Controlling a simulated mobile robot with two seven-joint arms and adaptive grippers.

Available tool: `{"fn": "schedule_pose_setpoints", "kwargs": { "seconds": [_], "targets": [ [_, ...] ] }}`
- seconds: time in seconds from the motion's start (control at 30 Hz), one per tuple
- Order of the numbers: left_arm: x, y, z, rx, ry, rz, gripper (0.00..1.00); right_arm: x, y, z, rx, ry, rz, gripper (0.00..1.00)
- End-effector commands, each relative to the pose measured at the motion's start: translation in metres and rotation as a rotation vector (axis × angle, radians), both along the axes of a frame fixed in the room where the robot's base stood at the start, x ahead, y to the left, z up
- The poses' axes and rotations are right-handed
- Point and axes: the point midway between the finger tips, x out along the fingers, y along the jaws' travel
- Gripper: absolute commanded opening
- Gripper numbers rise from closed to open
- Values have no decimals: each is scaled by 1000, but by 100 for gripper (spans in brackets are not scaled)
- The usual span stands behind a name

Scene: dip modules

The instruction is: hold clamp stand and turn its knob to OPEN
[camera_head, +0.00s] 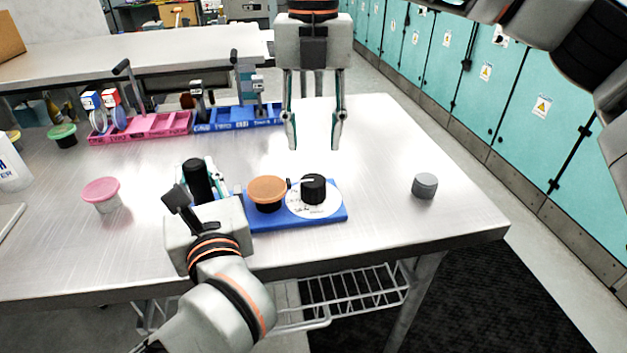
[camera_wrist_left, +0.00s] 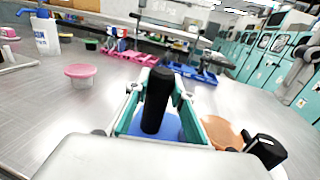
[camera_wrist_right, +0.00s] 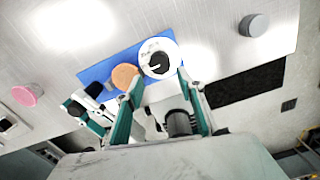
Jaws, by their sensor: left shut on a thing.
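The clamp stand has a blue base (camera_head: 335,214) on the metal table, with a black upright handle (camera_wrist_left: 157,100) at its left end. An orange-lidded cup (camera_head: 267,190) sits on the base. Right of it is a black knob (camera_head: 313,187) on a white dial (camera_head: 329,205) with small, unreadable markings. The knob also shows in the right wrist view (camera_wrist_right: 157,62). My left gripper (camera_head: 203,177) is shut on the black handle. My right gripper (camera_head: 313,147) is open and empty, above and behind the knob, apart from it.
A pink-lidded cup (camera_head: 101,192) stands to the left and a grey cylinder (camera_head: 425,185) to the right. Pink (camera_head: 166,126) and blue (camera_head: 230,119) trays stand at the back. The table between stand and grey cylinder is clear.

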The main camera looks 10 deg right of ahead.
Motion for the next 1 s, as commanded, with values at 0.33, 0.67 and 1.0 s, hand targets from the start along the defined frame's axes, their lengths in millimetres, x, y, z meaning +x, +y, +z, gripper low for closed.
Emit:
{"fn": "schedule_pose_setpoints", "kwargs": {
  "seconds": [0.33,0.67,1.0],
  "targets": [
    [0,0,-1,0,1,0,0,-1,0,-67,3,5,2,38],
    [0,0,-1,0,1,-1,0,0,0,-100,3,0,0,38],
    [0,0,-1,1,2,-1,0,0,0,-102,4,0,0,33]
  ]
}}
